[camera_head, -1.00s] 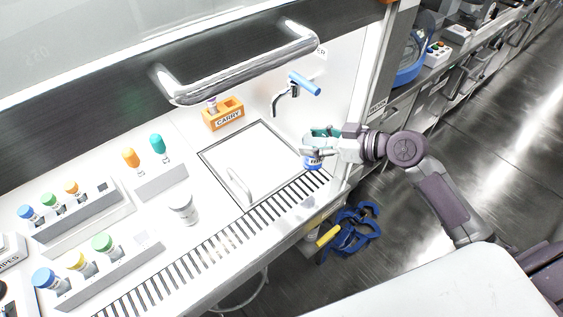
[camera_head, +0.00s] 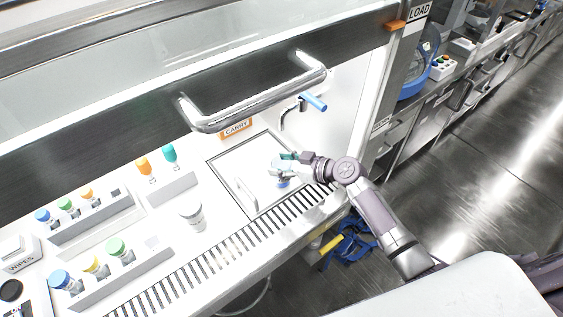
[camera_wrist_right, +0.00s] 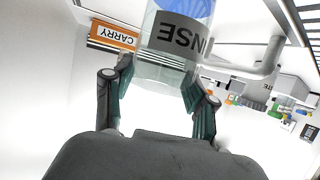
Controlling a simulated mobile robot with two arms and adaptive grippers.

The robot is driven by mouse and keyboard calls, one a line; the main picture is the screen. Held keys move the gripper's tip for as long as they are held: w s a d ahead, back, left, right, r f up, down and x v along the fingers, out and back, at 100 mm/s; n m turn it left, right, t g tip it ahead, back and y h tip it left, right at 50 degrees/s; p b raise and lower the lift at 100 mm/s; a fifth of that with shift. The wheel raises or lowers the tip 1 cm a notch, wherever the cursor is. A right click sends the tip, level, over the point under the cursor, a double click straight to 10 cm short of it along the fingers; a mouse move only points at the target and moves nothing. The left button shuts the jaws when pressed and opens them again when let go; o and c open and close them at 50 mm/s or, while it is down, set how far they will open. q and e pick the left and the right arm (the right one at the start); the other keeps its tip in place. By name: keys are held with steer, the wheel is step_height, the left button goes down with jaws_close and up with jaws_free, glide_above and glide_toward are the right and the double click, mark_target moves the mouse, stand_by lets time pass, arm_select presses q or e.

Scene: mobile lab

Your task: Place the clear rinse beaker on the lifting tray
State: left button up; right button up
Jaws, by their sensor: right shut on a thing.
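The clear rinse beaker shows large in the right wrist view (camera_wrist_right: 172,62), with a grey band lettered "NSE" upside down and blue inside. In the head view it is small, with a blue part (camera_head: 283,183). My right gripper (camera_head: 279,164) is shut on it, with teal fingers on both sides (camera_wrist_right: 160,95). The square white panel with a dark rim and a bar handle, which looks like the lifting tray (camera_head: 231,164), lies in the bench. The beaker is over its right part; I cannot tell whether it touches. My left gripper is not in view.
The sash handle (camera_head: 255,100) crosses above the bench. An orange CARRY holder (camera_head: 236,129) and blue-handled tap (camera_head: 313,102) are behind. A white jar (camera_head: 191,215) and racks of capped vials (camera_head: 95,212) stand left. A slotted grille (camera_head: 250,235) runs in front.

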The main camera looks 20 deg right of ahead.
steer(key=shift+f+b, duration=0.15)
steer(key=shift+b, duration=0.15)
steer(key=o, duration=1.2)
steer(key=shift+r+p, duration=0.35)
steer(key=shift+p, duration=0.15)
steer(key=b+v, duration=0.3)
steer(key=v, duration=0.9)
steer(key=shift+f, duration=0.15)
